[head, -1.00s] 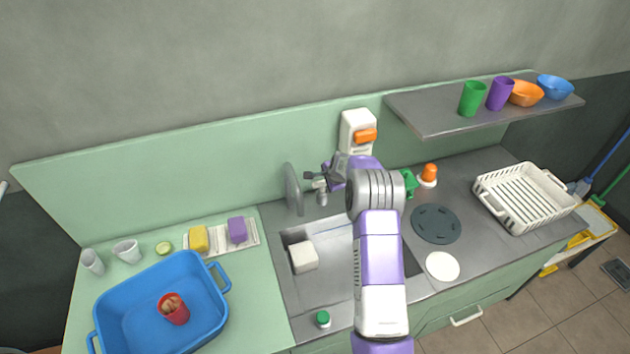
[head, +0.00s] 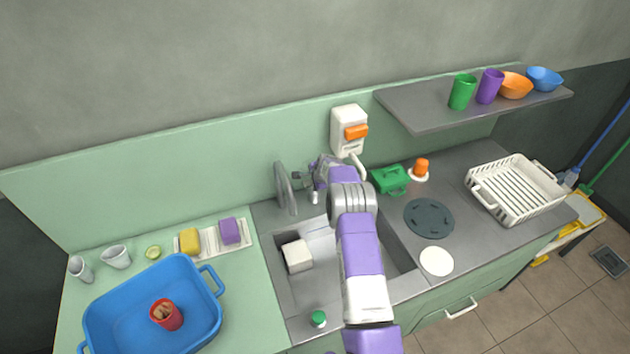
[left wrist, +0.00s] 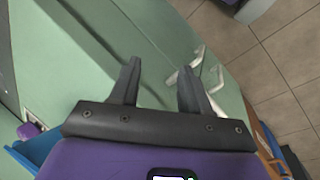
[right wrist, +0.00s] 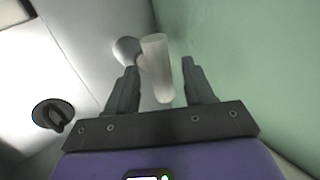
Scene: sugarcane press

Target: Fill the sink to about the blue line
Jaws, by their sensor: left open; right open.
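The grey metal sink (head: 322,278) is set into the counter, partly hidden by my right arm. I cannot make out a blue line or any water in it. The grey tap (head: 283,188) stands at its back left edge. My right gripper (head: 303,180) is open beside the tap. In the right wrist view, a pale upright cylinder (right wrist: 157,67), apparently part of the tap, shows between the open fingers, with no clear grip on it. A black round knobbed piece (right wrist: 54,114) lies at left there. My left gripper (left wrist: 158,80) is open and empty over the green cabinet front.
A white block (head: 297,256) sits in the sink's left side. A green-capped item (head: 318,319) is at the front rim. A blue tub (head: 208,325) holding a red cup stands left. Yellow and purple sponges are behind it. A white rack (head: 520,190) stands right; a shelf (head: 430,115) overhangs.

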